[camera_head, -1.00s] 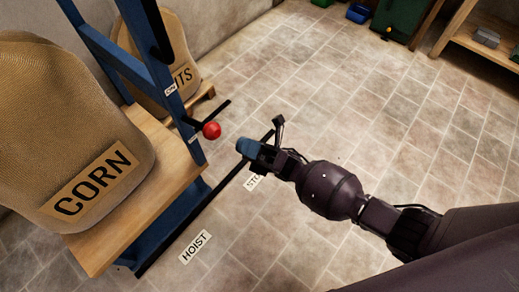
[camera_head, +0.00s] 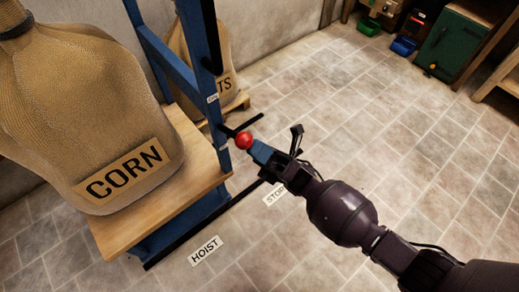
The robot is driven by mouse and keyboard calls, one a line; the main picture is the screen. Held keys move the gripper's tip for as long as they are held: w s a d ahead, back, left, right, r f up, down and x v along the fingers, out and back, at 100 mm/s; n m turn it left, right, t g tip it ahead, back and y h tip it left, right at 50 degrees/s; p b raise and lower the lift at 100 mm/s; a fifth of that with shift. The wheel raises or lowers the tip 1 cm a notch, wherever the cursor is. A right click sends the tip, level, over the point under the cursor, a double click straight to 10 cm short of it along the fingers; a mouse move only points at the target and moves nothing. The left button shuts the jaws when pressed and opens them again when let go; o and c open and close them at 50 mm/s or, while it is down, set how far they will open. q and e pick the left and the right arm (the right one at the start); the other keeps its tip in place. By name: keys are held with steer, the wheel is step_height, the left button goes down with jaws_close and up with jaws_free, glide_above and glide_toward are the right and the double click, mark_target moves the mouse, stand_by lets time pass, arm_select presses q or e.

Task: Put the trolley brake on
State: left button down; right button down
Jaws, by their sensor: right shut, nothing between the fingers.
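The trolley has a blue post frame (camera_head: 187,75) and a wooden deck (camera_head: 120,232), with a full sack marked CORN (camera_head: 75,90) standing on it. A red ball knob (camera_head: 243,140) sits by the post on a dark lever, with small white labels (camera_head: 212,98) on the post near it. My right gripper (camera_head: 257,151) is shut and empty. Its blue fingertips are right beside the knob on its right side; whether they touch it I cannot tell. My left gripper is out of view.
Floor labels read HOIST (camera_head: 205,250) and, partly hidden by my arm, STOR (camera_head: 275,194). A second sack (camera_head: 205,60) stands behind the post. A green cabinet (camera_head: 450,45) and blue and green bins (camera_head: 403,45) stand at the back right. The tiled floor between is clear.

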steer(key=shift+w+a+r+g, duration=0.1)
steer(key=shift+a+r+g, duration=0.05)
steer(key=shift+r, duration=0.4)
steer(key=shift+w+a+r+g, duration=0.1)
steer(key=shift+a+r+g, duration=0.05)
steer(key=shift+r, duration=0.35)
arm_select(q)
steer(key=b, duration=0.1)
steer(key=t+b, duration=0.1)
steer(key=b, duration=0.1)
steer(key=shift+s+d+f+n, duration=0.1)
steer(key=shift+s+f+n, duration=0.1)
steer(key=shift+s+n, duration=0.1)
arm_select(e)
steer(key=s+v, duration=0.1)
steer(key=v, duration=1.4)
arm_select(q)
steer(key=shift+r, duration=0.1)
arm_select(e)
steer(key=shift+d, duration=0.1)
